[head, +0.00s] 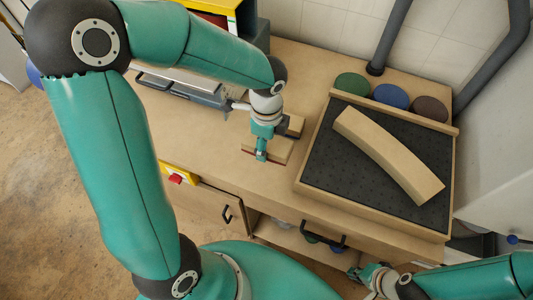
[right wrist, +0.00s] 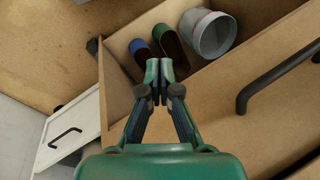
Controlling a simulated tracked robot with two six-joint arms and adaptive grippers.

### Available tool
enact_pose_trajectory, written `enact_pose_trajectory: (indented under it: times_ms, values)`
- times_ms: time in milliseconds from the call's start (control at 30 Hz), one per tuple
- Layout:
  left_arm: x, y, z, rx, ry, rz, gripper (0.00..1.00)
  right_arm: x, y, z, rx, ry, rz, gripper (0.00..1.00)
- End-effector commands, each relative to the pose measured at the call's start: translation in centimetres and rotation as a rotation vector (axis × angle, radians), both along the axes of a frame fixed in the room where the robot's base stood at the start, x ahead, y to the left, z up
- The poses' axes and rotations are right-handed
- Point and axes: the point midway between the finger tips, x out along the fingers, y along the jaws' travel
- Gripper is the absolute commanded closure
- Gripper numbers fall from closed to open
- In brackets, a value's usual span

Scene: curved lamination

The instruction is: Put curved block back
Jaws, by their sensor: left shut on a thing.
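A long, pale wooden curved block (head: 388,152) lies diagonally on the dark perforated mat of a wood-rimmed tray (head: 318,150) at the right of the bench in the head view. My left gripper (head: 262,152) points down left of the tray, shut on a small wooden block (head: 281,151) at the bench top. The fingers hide part of that block, and I cannot tell whether it touches the bench. My right gripper (head: 364,273) is low, in front of the bench. In the right wrist view its fingertips (right wrist: 160,75) are together, with nothing seen between them.
Green (head: 352,83), blue (head: 391,96) and brown (head: 431,108) discs sit behind the tray. An open drawer (right wrist: 119,98) near my right gripper holds a grey cup (right wrist: 209,35) and discs. Grey pipes (head: 390,40) rise behind the bench. A red button (head: 176,179) is on the front.

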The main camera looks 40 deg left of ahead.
Motion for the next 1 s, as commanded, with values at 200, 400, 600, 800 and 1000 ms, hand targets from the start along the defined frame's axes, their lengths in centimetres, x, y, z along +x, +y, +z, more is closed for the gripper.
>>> enact_pose_trajectory:
  times_ms: [200, 400, 600, 800, 1000]
  values:
    - [0.0, 0.0, -1.7, 0.001, -0.001, 0.001, 0.73, 0.0, 0.0, -0.3, 0.0, 0.0, 0.0, 1.0]
    - [0.0, 0.0, -4.5, 0.001, 0.002, 0.002, 0.73, 0.0, 0.0, -0.8, 0.0, 0.0, 0.0, 1.0]
    - [0.0, 0.0, -5.4, -0.001, -0.002, 0.002, 0.73, 0.0, 0.0, -0.8, 0.0, 0.0, 0.0, 1.0]
    - [0.0, 0.0, -5.4, 0.0, -0.002, 0.002, 0.73, 0.0, 0.0, -0.9, 0.0, 0.0, 0.0, 1.0]
    - [0.0, 0.1, -5.5, 0.0, -0.001, 0.003, 0.19, 0.0, 0.0, -1.0, 0.0, 0.0, 0.0, 1.0]
